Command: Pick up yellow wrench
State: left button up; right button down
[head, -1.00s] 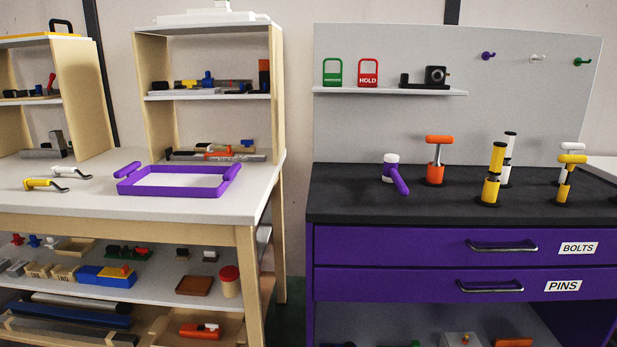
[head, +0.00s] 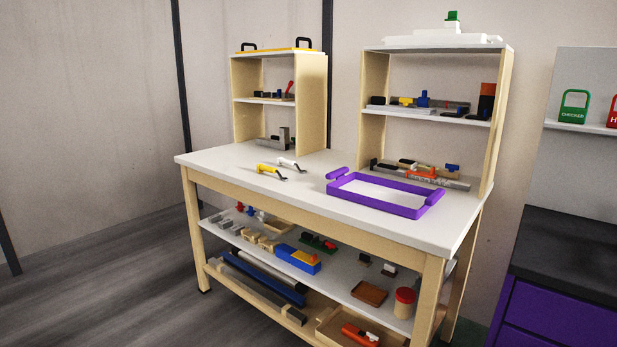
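A yellow tool with a dark hooked end (head: 267,170), which looks like the yellow wrench, lies on the white top of the wooden workbench (head: 225,163), left of its middle. A similar white tool (head: 286,162) lies just behind it and to the right. Both lie apart from the purple tray (head: 425,208), which sits farther right on the same top. Neither of my grippers shows in the head view.
Two wooden shelf units (head: 312,105) (head: 372,105) stand on the back of the bench. Lower shelves hold a blue and yellow box (head: 297,260) and several other parts. A purple cabinet (head: 560,315) stands at right. Open floor (head: 110,280) lies at left.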

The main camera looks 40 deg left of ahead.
aim_at(261, 168)
jog(key=u, duration=1.6)
jog(key=i, duration=0.45)
jog(key=u, duration=1.15)
jog(key=i, duration=1.35)
jog(key=z, duration=0.3)
jog(key=i, duration=1.15)
jog(key=z, duration=1.05)
